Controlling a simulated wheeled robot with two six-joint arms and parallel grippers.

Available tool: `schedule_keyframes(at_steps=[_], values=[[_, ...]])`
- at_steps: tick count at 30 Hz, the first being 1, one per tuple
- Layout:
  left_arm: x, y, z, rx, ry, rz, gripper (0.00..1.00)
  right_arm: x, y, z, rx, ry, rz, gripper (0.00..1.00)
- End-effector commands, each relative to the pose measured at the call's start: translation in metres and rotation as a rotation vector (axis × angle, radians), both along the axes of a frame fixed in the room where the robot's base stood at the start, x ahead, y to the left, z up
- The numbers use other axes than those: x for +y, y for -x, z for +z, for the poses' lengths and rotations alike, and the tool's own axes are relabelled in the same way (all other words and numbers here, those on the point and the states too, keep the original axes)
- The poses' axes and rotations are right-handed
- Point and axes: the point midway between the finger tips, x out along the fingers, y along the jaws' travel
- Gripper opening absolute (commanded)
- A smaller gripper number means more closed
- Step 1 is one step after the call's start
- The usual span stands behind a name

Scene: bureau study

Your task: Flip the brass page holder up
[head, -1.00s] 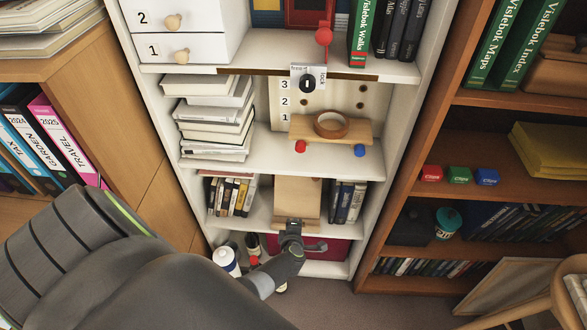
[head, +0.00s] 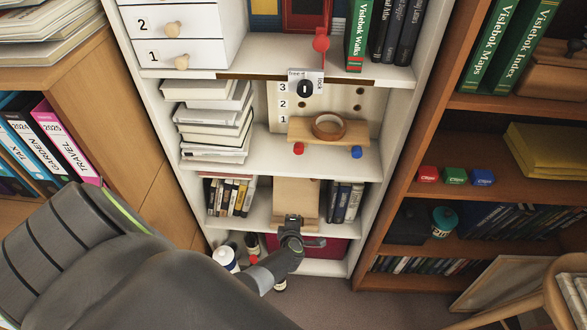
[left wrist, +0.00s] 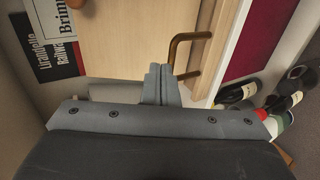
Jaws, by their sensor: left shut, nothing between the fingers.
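The brass page holder (left wrist: 186,46) shows in the left wrist view as a bent brass bar at the lower edge of a pale wooden stand (left wrist: 130,35). The stand also shows in the head view (head: 296,190), leaning on a low shelf between books. There my gripper hides the brass bar. My left gripper (head: 292,220) is at the foot of the stand. In the left wrist view its fingers (left wrist: 160,77) are shut and empty, close beside the bar; I cannot tell whether they touch it. My right gripper is not in view.
Books flank the stand on the left (head: 230,196) and right (head: 346,202). A red box (head: 325,248) and several bottles (head: 228,258) are on the bottom shelf below.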

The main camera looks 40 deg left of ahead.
Motion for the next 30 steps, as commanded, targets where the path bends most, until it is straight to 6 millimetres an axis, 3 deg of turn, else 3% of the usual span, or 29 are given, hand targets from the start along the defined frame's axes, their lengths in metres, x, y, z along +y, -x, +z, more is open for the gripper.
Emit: schedule_keyframes(at_steps=[8, 18, 24, 30], values=[[-0.009, 0.014, 0.011, 0.001, 0.002, 0.001, 0.0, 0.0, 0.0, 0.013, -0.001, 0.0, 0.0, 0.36], [-0.045, 0.071, 0.049, 0.0, 0.003, 0.004, 0.0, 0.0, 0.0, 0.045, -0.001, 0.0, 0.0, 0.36], [-0.066, 0.103, 0.068, 0.002, 0.003, 0.002, 0.0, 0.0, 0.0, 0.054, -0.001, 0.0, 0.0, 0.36], [-0.079, 0.122, 0.08, 0.0, 0.001, 0.0, 0.0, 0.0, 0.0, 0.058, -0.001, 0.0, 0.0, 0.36]])
